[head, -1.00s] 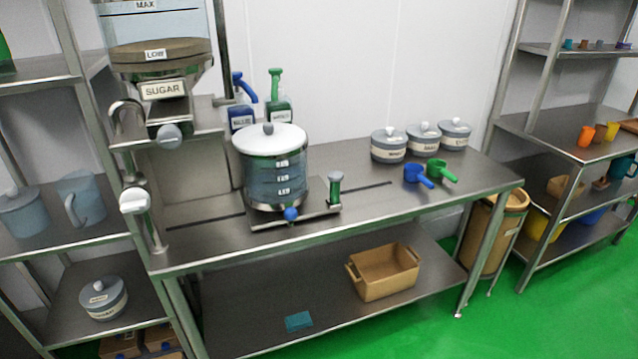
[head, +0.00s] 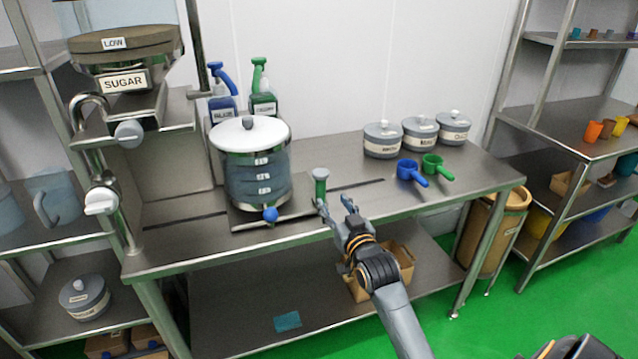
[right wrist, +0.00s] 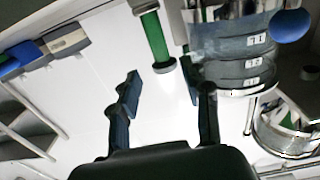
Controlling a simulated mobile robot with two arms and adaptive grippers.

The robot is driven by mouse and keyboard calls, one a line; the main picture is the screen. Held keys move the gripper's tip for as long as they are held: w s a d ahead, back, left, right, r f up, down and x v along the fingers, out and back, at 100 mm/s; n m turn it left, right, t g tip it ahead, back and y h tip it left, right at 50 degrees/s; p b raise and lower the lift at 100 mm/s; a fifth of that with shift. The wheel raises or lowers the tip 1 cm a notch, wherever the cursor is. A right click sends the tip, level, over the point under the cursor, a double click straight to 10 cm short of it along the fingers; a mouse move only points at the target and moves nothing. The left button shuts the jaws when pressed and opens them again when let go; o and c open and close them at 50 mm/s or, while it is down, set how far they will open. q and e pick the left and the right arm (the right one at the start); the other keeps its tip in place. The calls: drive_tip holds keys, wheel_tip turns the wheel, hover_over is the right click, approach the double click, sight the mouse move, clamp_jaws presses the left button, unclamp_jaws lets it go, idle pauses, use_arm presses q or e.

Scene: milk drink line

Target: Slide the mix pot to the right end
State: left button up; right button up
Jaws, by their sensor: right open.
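The mix pot (head: 257,182) is a clear, level-marked pot with a white lid and a blue knob low on its front. It stands upright on a flat metal carriage (head: 240,218) on the left half of the steel table. A green upright handle (head: 321,188) with a grey cap rises at the carriage's right end. My right gripper (head: 335,205) is open and empty, close to the handle on its near right side. In the right wrist view, the handle (right wrist: 155,42) is just beyond the open fingers (right wrist: 168,84), with the pot (right wrist: 235,55) to its right. My left gripper is not in view.
A dark slot (head: 358,184) runs along the tabletop right of the carriage. A blue scoop (head: 408,171), a green scoop (head: 433,165) and three lidded grey jars (head: 421,133) stand toward the right end. Two spray bottles (head: 262,96) stand behind the pot. The sugar dispenser (head: 125,75) is at left.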

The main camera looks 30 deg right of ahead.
sight(322, 186)
drive_tip(key=x, duration=1)
drive_tip(key=shift+w, duration=0.1)
clamp_jaws()
